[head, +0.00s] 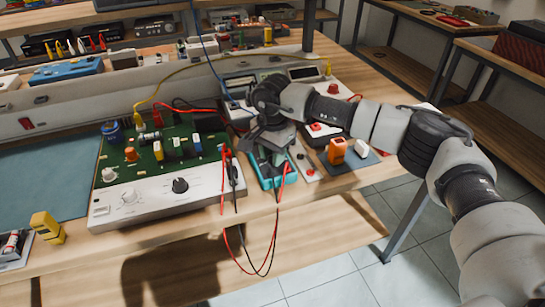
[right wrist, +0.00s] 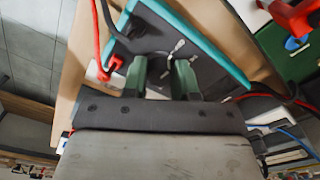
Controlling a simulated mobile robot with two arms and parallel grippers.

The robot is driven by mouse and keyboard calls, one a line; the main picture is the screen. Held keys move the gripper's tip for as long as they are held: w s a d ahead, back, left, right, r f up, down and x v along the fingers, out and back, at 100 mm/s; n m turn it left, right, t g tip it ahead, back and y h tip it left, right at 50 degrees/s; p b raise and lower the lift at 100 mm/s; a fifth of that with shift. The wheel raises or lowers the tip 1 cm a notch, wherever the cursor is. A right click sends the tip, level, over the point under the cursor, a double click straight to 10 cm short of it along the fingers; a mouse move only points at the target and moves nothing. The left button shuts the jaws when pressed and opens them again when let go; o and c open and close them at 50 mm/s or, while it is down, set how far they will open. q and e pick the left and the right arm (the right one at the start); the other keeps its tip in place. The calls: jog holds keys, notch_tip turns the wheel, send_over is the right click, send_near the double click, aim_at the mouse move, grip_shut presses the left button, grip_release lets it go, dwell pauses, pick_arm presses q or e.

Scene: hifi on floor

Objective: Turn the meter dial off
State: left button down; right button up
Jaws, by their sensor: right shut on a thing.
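The meter (head: 267,184), a dark-faced multimeter with a teal case, lies on the bench near its front edge. My right gripper (head: 268,158) reaches down over it from above and hides much of its face in the head view. In the right wrist view the meter's teal rim (right wrist: 215,48) runs along the top right, around a dark face. The two green fingertips of my right gripper (right wrist: 160,76) are at that face, shut on the dial, which is mostly hidden between them. The dial's exact setting cannot be read. My left gripper is not in view.
Red and black leads (head: 272,225) hang over the bench's front edge beside the meter. A green circuit board (head: 160,155) on a white knobbed panel stands to the left. An orange block (head: 337,150) and small switch modules lie close on the right.

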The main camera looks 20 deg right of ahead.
jog(key=shift+n, duration=0.4)
jog(key=o, duration=0.9)
jog(key=shift+o, duration=0.2)
notch_tip(320, 180, up, 11)
jog(key=shift+b, duration=0.3)
jog(key=shift+f, duration=0.1)
